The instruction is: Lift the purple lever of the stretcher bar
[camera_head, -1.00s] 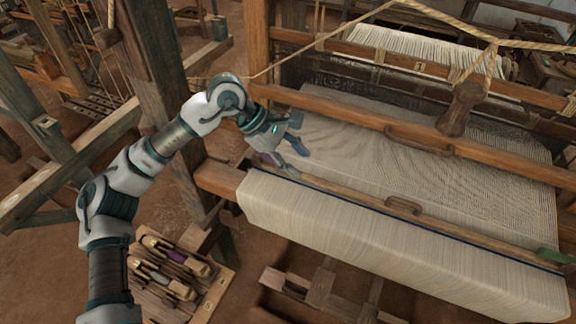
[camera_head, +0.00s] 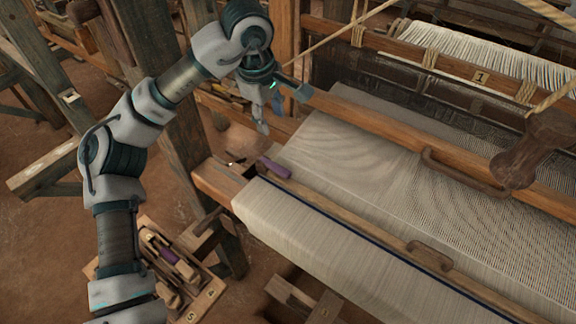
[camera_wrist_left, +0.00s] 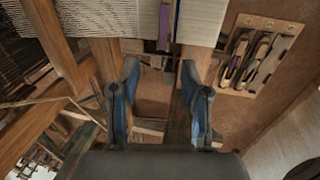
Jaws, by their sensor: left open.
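The purple lever (camera_head: 273,167) lies low at the left end of the wooden stretcher bar (camera_head: 345,214), at the cloth's left edge. The bar runs across the pale woven cloth (camera_head: 345,155) near its front fold. In the left wrist view the lever (camera_wrist_left: 164,28) shows at the top, beyond the fingertips. My left gripper (camera_head: 270,118) is open and empty, above and behind the lever in the head view, apart from it. Its two blue fingers (camera_wrist_left: 159,67) stand wide apart in the wrist view. My right gripper is not in view.
A wooden knob (camera_head: 535,148) hangs on rope at right. A board with shuttles (camera_head: 207,301) stands low at the left front. A thick loom post (camera_head: 160,100) stands behind my left arm.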

